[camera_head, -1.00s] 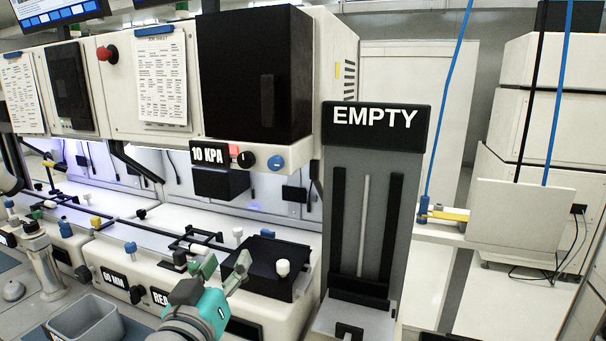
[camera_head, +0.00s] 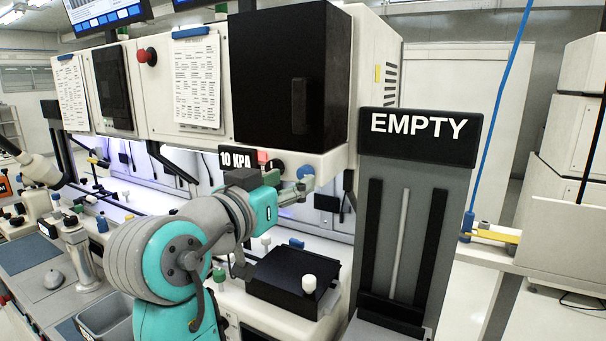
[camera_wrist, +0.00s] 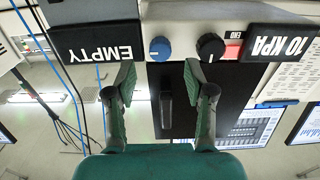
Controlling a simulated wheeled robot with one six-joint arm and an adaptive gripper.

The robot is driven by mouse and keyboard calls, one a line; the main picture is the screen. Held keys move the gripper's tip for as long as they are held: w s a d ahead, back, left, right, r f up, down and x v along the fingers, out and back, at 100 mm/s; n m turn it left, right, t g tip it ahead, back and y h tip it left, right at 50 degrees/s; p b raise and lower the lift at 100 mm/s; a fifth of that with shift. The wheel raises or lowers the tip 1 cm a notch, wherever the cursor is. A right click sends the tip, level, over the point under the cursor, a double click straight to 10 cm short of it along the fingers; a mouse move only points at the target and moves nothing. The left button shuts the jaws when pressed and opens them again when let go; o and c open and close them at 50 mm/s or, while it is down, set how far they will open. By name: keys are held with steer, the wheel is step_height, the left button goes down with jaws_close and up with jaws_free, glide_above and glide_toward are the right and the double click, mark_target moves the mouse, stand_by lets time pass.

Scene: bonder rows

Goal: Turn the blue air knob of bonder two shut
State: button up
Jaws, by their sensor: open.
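The blue air knob (camera_head: 305,171) is on the white panel under the black cabinet, right of the 10 KPA label, partly covered by my gripper in the head view. In the wrist view, which is upside down, the blue knob (camera_wrist: 160,48) shows a white mark and stands just past the fingertips, roughly centred between them. My gripper (camera_wrist: 160,78) is open and empty, its two green-padded fingers apart. In the head view my gripper (camera_head: 298,190) is close to the knob. I cannot tell whether it touches.
A black knob (camera_wrist: 210,47) sits beside the blue one, with a red button (camera_wrist: 233,49) and the 10 KPA label (camera_wrist: 283,47) beyond. The EMPTY tower (camera_head: 418,139) stands close on the right. A black box (camera_head: 290,280) lies below the arm.

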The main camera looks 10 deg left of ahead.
mark_target(303, 173)
steer(key=shift+x, duration=2.5)
jaws_close()
